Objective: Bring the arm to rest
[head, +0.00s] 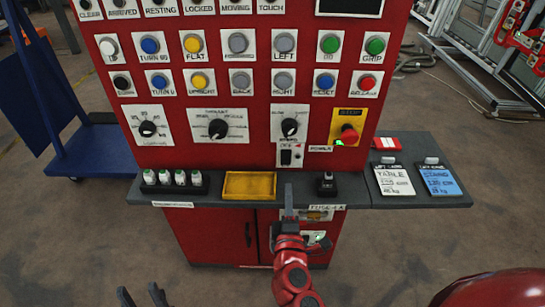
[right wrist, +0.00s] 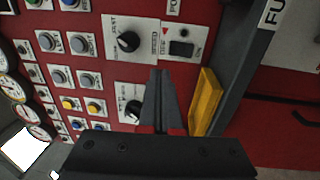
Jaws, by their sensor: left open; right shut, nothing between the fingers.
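The red control panel (head: 250,95) stands in front of me with rows of labelled buttons, three dials and a red stop button (head: 349,132) on a yellow plate. The label row at the top includes a RESTING lamp plate (head: 159,10). My right gripper (head: 289,190) is shut and empty, pointing up at the shelf edge just right of the yellow tray. In the right wrist view its closed fingers (right wrist: 159,90) lie in front of the panel, beside the tray (right wrist: 206,102). My left gripper (head: 142,292) is open and empty at the bottom left, low over the floor, mostly cut off.
The grey shelf (head: 222,192) holds a fuse rack (head: 175,183), the yellow tray (head: 262,176) and a single dark block (head: 326,185). Two cards (head: 393,181) lie at its right end. A blue cart (head: 95,155) stands left.

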